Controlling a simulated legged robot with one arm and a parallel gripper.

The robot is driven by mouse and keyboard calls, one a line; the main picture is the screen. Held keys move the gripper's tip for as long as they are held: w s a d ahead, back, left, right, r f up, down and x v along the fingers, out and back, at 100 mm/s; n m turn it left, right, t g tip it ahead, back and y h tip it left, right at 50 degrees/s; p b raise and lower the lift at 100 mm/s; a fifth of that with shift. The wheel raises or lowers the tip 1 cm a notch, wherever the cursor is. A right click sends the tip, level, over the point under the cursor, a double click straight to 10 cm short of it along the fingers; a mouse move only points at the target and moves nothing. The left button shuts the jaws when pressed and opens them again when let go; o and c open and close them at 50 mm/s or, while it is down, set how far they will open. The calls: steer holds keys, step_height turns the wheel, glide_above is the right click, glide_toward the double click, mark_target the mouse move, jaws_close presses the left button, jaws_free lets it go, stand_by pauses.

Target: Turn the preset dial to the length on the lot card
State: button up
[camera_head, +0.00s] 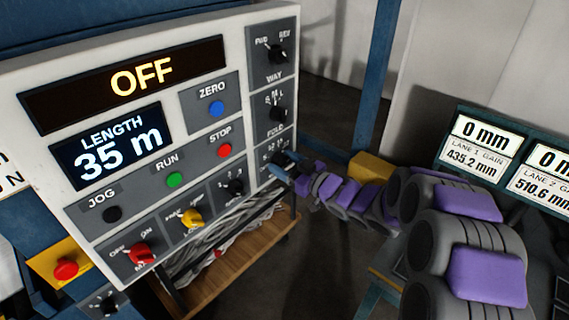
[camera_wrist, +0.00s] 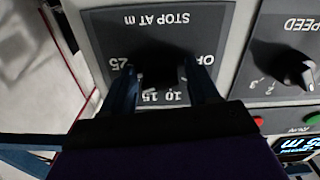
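The preset dial, labelled STOP AT m (camera_wrist: 160,72), is a dark knob seen upside down in the wrist view. Marks OFF, 10, 15 and 25 show around it; its pointer is too dark to read. My gripper (camera_wrist: 162,88) has one finger on each side of the knob; I cannot tell whether they press on it. In the head view my gripper (camera_head: 284,160) is at the panel's lower right corner and covers most of that dial. The length display (camera_head: 112,146) reads 35 m. I cannot make out a lot card in either view.
The control panel (camera_head: 70,198) also carries a FOLD dial (camera_head: 277,108), a SPEED dial (camera_wrist: 298,72), a red STOP button (camera_head: 225,150) and a green RUN button (camera_head: 175,180). The top display (camera_head: 140,80) reads OFF. Lane displays (camera_head: 478,148) stand at the right.

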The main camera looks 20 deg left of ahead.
steer(key=shift+d, duration=0.25)
steer(key=c, duration=0.3)
steer(key=shift+r, duration=0.15)
steer(key=c, duration=0.6)
steer(key=shift+n+b, duration=0.45)
steer(key=shift+n, duration=0.85)
steer(key=shift+r, duration=0.1)
steer(key=o, duration=0.7)
steer(key=shift+c, duration=0.2)
steer(key=o, duration=0.4)
steer(key=shift+a+f, duration=0.2)
steer(key=shift+a, duration=0.1)
steer(key=p+v, duration=0.2)
steer(key=v, duration=1.5)
steer(key=shift+d, duration=0.2)
steer(key=shift+w, duration=0.1)
